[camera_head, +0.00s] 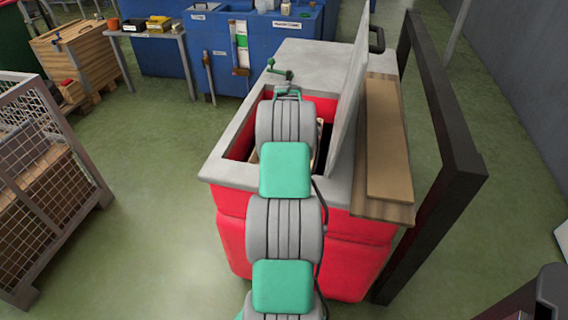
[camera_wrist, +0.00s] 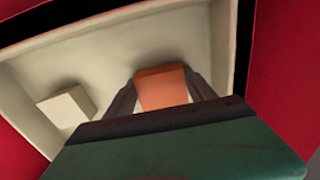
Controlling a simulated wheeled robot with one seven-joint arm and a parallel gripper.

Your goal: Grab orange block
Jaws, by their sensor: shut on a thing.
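The orange block (camera_wrist: 162,88) shows in the wrist view, between the two dark fingers of my gripper (camera_wrist: 160,92). My gripper is shut on it. The block is over or in a cream tray (camera_wrist: 95,42); I cannot tell whether it touches the tray floor. In the head view my arm reaches into the red bin (camera_head: 335,245), and it hides the block and my fingertips.
A white block (camera_wrist: 66,108) lies in the tray, left of my gripper. Red bin walls (camera_wrist: 290,60) stand close around. The bin's raised lid (camera_head: 350,95) stands just right of my arm. A dark post (camera_head: 440,110) is further right.

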